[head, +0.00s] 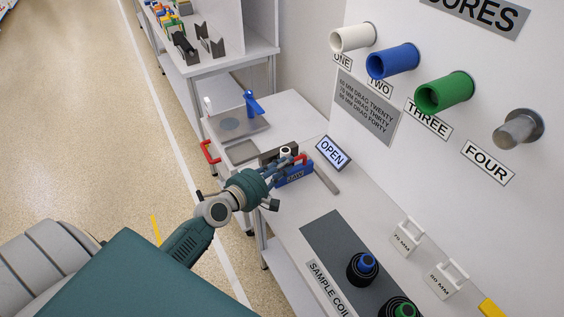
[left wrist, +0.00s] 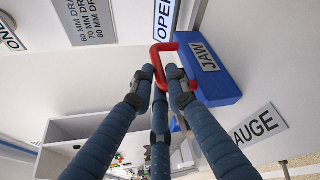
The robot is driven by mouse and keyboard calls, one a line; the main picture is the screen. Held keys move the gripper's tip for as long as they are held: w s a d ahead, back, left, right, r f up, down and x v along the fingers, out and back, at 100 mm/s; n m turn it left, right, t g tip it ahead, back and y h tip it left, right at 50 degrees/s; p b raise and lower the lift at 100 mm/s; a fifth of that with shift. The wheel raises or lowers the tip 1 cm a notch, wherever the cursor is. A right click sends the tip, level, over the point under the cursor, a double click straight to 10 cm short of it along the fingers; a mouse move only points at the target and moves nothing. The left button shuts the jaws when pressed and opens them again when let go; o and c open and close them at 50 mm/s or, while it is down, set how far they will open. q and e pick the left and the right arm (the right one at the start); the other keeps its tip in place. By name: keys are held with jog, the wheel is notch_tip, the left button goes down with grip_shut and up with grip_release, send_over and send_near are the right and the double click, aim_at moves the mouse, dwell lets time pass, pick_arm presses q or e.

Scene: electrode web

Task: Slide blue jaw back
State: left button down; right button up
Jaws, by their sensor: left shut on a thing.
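The blue jaw (head: 295,180) is a block on the white bench, in the middle of the head view. In the left wrist view the jaw (left wrist: 215,82) carries a grey label reading JAW, and a red handle (left wrist: 164,47) stands out from its side. My left gripper (head: 289,163) is shut on this red handle, with its fingers (left wrist: 160,75) around the handle's outer bar. The fingers hide part of the handle. A small sign reading OPEN (head: 332,153) stands just right of the jaw. My right gripper is in neither view.
A second red handle (head: 209,152) stands at the bench's left edge. A blue tap-like post (head: 253,103) is farther back. A dark mat (head: 327,236) with coils lies toward the front. Coloured core pegs (head: 445,92) stick out from the wall at the right.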

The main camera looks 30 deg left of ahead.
pick_arm(q)
jog(key=s+d, duration=0.1)
jog(key=s+d+p, duration=0.1)
jog(key=d, duration=0.2)
jog(key=shift+s+d+f+p, duration=0.2)
jog(key=shift+s+p, duration=0.1)
jog(key=shift+s, duration=0.1)
jog(key=shift+d+f, duration=0.1)
jog(key=shift+f, duration=0.15)
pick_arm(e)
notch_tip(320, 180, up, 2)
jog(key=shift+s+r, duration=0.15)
pick_arm(q)
jog(key=c, duration=1.8)
grip_release()
jog(key=shift+r, duration=0.2)
jog(key=shift+s, duration=0.15)
jog(key=v, duration=1.2)
jog(key=shift+r, duration=0.1)
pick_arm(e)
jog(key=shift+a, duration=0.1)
